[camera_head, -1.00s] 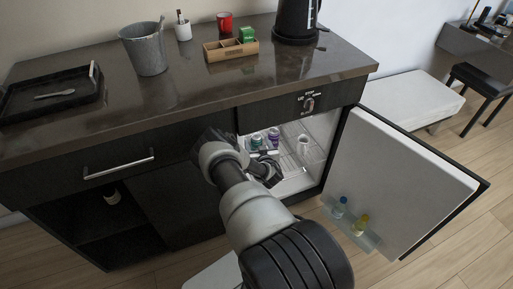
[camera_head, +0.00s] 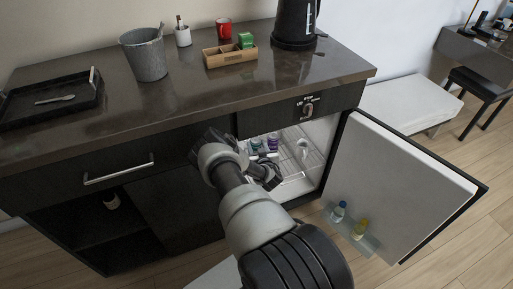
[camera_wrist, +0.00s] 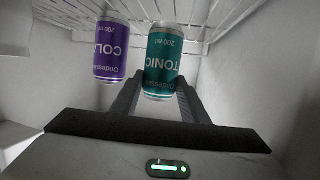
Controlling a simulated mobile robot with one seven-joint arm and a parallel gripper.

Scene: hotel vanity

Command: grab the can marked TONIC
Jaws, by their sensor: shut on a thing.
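The teal can marked TONIC (camera_wrist: 161,62) is in the wrist view, its label upside down in the picture. My gripper (camera_wrist: 160,85) has one finger on each side of this can and is shut on it. A purple can marked COLA (camera_wrist: 111,50) is just left of it, apart from the fingers. In the head view, the teal can (camera_head: 256,144) and the purple can (camera_head: 273,142) show small inside the open fridge, with my gripper (camera_head: 262,160) in front of them.
The fridge door (camera_head: 395,190) stands open to the right, with two small bottles (camera_head: 348,220) in its shelf. The counter (camera_head: 200,95) lies above the fridge opening. Fridge walls are close on both sides.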

